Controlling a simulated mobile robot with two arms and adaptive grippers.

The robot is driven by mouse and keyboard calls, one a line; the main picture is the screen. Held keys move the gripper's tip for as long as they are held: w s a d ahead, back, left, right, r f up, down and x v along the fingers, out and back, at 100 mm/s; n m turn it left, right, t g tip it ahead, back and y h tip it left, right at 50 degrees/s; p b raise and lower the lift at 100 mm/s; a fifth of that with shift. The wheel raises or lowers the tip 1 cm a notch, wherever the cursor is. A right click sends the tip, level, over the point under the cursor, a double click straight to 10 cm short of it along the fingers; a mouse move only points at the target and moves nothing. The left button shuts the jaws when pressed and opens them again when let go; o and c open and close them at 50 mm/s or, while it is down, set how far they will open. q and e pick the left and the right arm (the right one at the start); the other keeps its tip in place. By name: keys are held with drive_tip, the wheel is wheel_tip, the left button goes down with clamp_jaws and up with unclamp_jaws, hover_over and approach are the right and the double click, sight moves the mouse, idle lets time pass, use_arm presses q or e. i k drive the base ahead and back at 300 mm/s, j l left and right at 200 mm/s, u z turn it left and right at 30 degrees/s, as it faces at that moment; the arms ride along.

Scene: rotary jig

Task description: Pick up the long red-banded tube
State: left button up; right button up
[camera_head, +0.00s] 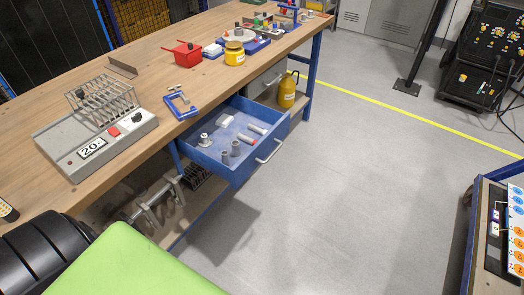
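The open blue drawer (178,152) of the workbench holds several grey tube parts. A tube with a red band (247,140) lies on its side in the drawer's right half. Another pale tube (257,129) lies just behind it; no red band shows on that one. Two short grey cylinders (225,157) (236,148) stand near the front, and a flanged grey piece (204,140) sits at the left. I cannot judge the exact tube lengths at this size. Neither of my grippers is in view.
The wooden bench top (150,72) carries a grey rack device (95,148), a blue clamp (180,105), a red box (181,54) and a yellow jar (234,55). A yellow jug (288,90) stands on the lower shelf. Open grey floor (340,190) lies right of the drawer.

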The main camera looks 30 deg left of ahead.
sight(242, 136)
drive_tip(key=i+l+u, duration=0.1)
drive_tip(key=u, duration=1.05)
